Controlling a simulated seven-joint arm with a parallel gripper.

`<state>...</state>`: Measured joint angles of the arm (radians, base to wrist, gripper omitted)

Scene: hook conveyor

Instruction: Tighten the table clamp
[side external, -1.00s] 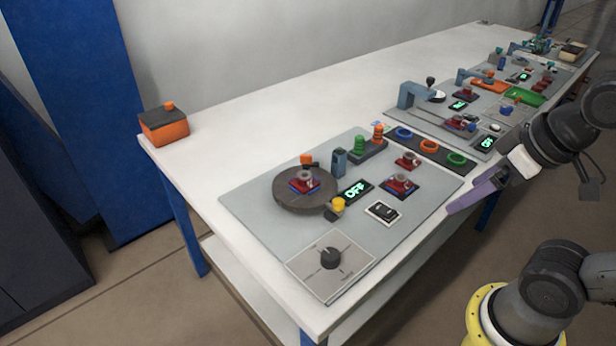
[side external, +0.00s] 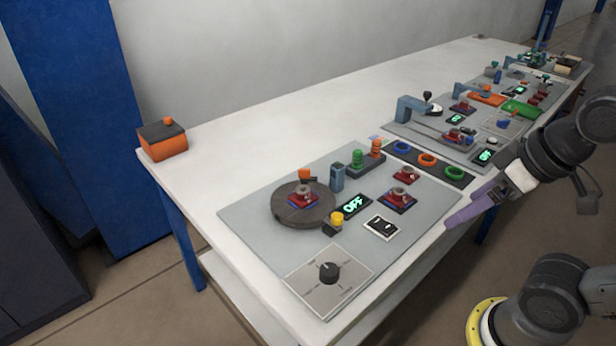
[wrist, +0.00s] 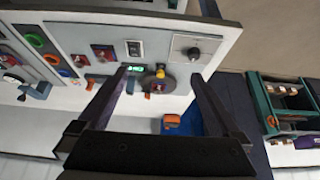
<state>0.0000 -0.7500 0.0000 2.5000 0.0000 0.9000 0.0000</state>
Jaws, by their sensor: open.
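A blue-grey bracket (side external: 412,106) with a dark-knobbed white disc (side external: 433,109) beside it stands on the middle panel; it looks like a clamp, but I cannot tell for sure. It also seems to show at the left of the wrist view (wrist: 40,90). My gripper (side external: 468,210) has purple fingers and hangs off the table's front edge, right of the near panel, apart from everything on it. In the wrist view my gripper (wrist: 160,75) is open and empty, its fingers wide apart with the near panel beyond them.
The near panel holds a grey turntable (side external: 290,213), a black dial (side external: 328,270), a green OFF display (side external: 355,204) and a rocker switch (side external: 382,228). A strip with coloured rings (side external: 427,160) lies between panels. An orange box (side external: 165,145) stands far left. The white tabletop (side external: 260,135) behind the panels is clear.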

